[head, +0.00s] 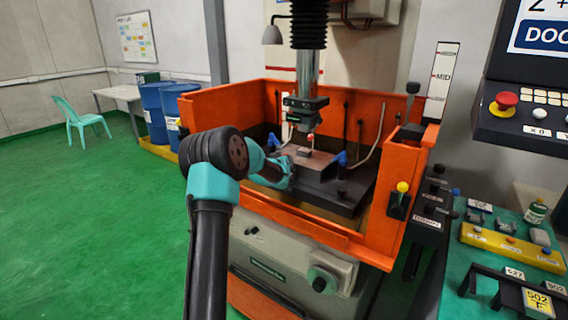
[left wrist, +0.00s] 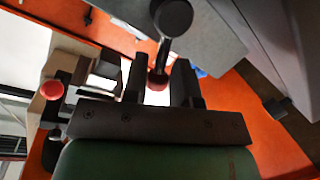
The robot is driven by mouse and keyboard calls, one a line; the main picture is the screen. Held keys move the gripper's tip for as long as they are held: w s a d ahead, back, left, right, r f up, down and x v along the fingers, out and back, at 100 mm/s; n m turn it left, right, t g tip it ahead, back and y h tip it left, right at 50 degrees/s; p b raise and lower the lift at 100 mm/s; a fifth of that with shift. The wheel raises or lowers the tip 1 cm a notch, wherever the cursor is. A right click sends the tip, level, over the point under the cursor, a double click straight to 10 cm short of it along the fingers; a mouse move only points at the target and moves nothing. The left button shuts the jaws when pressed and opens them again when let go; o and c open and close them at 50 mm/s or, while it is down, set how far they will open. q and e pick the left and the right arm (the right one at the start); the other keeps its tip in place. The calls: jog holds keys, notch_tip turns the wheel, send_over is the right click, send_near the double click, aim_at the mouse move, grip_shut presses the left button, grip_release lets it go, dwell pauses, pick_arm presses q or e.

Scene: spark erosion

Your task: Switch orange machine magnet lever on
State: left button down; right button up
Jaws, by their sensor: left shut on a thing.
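The orange machine (head: 370,255) stands in the middle of the head view, with a low orange wall around its worktable. My left gripper (head: 278,170) reaches over the near left wall to the front of the worktable. In the left wrist view a dark lever (left wrist: 172,20) with a round black end and a dark red end lies between the two fingers of my left gripper (left wrist: 159,72). The fingers are shut on it. In the head view this lever is hidden behind the gripper, and its on or off position cannot be told. My right gripper is not in view.
The machine's spindle head (head: 306,105) hangs over the worktable, close right of my gripper. A yellow-knobbed lever (head: 402,187) sits on the right orange panel. A control panel (head: 525,115) and a green bench (head: 480,255) stand at the right.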

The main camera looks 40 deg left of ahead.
pick_arm(q)
jog(key=shift+d+m+y, duration=0.25)
jog(key=shift+m+y, duration=0.05)
jog(key=shift+m, duration=0.2)
jog(key=c, duration=0.9)
grip_release()
jog(key=shift+r, duration=0.1)
jog(key=shift+s, duration=0.1)
jog(key=v, duration=1.7)
jog(key=shift+r, duration=0.1)
